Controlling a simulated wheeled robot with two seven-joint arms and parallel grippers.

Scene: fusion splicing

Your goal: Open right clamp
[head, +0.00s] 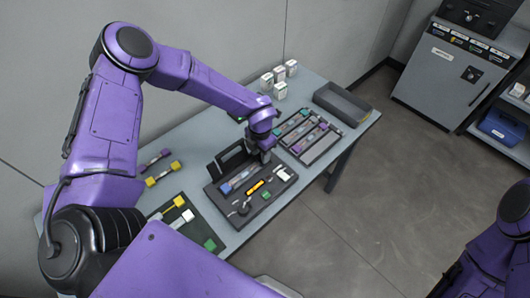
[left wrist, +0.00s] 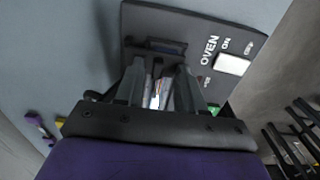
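The splicer (head: 222,198) is a dark, flat unit on the table with a raised dark lid (head: 229,160) at its back. An orange-yellow strip (head: 255,187) and a green button sit on its top. My left gripper (head: 264,156) points down at the back right of the splicer, by the lid. In the left wrist view its two fingers (left wrist: 157,88) stand apart over the splicer panel (left wrist: 180,25), with a pale, shiny part showing between them. I cannot make out the right clamp; the fingers cover that area. My right gripper is out of view.
A white switch (left wrist: 232,64) sits beside the OVEN lettering. A tray (head: 318,151) with coloured pieces lies right of the splicer. Small white boxes and an empty grey bin (head: 342,104) stand at the back.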

